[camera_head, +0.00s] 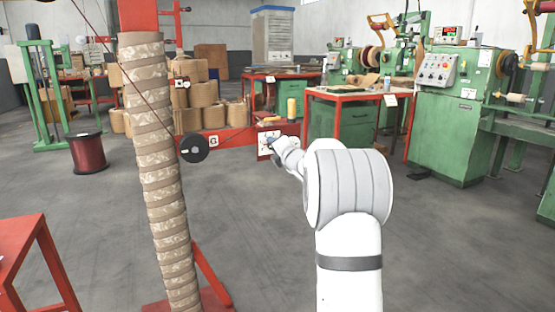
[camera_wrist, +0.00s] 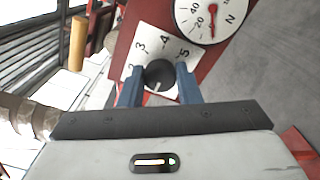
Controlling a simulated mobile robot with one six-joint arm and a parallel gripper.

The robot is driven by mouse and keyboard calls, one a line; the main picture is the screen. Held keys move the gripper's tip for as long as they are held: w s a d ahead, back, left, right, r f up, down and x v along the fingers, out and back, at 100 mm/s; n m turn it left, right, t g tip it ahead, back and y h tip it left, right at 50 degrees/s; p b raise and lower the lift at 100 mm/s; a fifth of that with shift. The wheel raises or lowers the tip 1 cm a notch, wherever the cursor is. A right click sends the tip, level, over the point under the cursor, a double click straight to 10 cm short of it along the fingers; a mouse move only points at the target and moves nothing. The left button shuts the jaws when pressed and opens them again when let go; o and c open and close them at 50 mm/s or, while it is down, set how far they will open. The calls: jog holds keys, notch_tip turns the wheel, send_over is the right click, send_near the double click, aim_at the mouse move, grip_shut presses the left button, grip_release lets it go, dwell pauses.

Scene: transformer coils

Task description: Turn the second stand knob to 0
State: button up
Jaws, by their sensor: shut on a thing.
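In the wrist view a round black knob (camera_wrist: 159,76) sits on a white dial plate (camera_wrist: 133,58) with the numerals 2, 3, 4 and 5 visible. A light mark on the knob faces the lower left, toward my gripper body; the numeral there is hidden. My gripper (camera_wrist: 160,72) is shut on the knob, one blue finger on each side. Above the plate is a round white gauge (camera_wrist: 201,10) marked N, with a red needle. In the head view my gripper (camera_head: 272,144) is at the red stand's panel (camera_head: 263,150), and the knob is hidden.
A tall wrapped column (camera_head: 160,180) stands left of my arm. A black round disc (camera_head: 194,148) is beside it on the red beam (camera_head: 232,138). A red table (camera_head: 345,95) and green machines (camera_head: 450,120) are at the right.

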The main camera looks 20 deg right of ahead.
jog(key=shift+n+b, duration=0.5)
jog(key=shift+n, duration=2.5)
jog(key=o, duration=0.9)
jog(key=shift+o, duration=0.2)
jog(key=shift+s, duration=0.1)
